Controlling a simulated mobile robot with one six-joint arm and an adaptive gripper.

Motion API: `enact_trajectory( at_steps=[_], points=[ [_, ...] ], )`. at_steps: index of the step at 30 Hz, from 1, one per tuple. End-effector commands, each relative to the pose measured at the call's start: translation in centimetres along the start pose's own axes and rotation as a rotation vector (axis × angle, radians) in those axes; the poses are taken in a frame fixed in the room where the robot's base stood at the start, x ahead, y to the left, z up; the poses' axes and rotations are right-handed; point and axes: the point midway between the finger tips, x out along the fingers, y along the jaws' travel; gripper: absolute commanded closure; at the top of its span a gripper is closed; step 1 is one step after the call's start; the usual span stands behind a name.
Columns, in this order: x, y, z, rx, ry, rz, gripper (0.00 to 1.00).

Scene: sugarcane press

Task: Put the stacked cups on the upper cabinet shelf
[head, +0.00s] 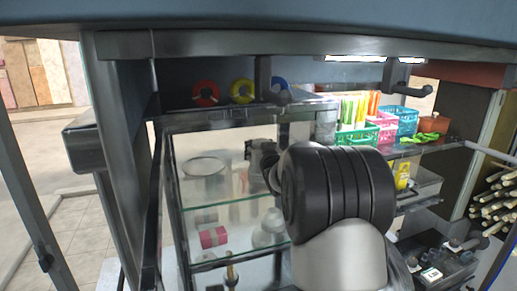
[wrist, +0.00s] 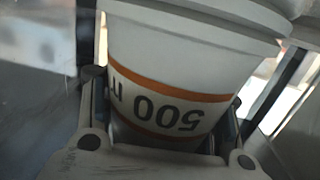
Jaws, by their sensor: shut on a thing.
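The stacked cups (wrist: 180,70) fill the middle of the wrist view, white with orange bands and "500 ml" print that reads upside down; several rims overlap at the top. My gripper (wrist: 163,108) is shut around them, a finger on each side. In the head view my gripper (head: 261,156) is partly hidden behind my dark wrist joint, in front of or inside the cabinet; I cannot tell which. The cups cannot be made out clearly there. The cabinet (head: 163,215) has a dark frame and glass shelves; the upper shelf (head: 212,204) shows a green edge.
A round, pale-rimmed item (head: 205,166) is in the cabinet's upper part. A pink box (head: 213,237) and a pale jar (head: 271,228) sit lower. Red, yellow and blue tape rolls (head: 241,91) line the ledge above. Coloured baskets (head: 357,134) stand right; sugarcane stalks (head: 494,207) lie far right.

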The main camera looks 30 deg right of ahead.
Motion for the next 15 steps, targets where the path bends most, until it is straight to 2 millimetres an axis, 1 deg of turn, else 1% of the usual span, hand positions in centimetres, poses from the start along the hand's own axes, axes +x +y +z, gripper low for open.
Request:
enact_trajectory(
  at_steps=[6, 7, 15],
  points=[
    [0.02, 0.0, 0.36, 0.0, 0.001, 0.0, 0.82],
    [0.01, 0.01, 0.3, 0.0, 0.0, 0.0, 0.54],
    [0.0, 0.0, 0.22, 0.0, 0.0, 0.0, 0.36]
  ],
)
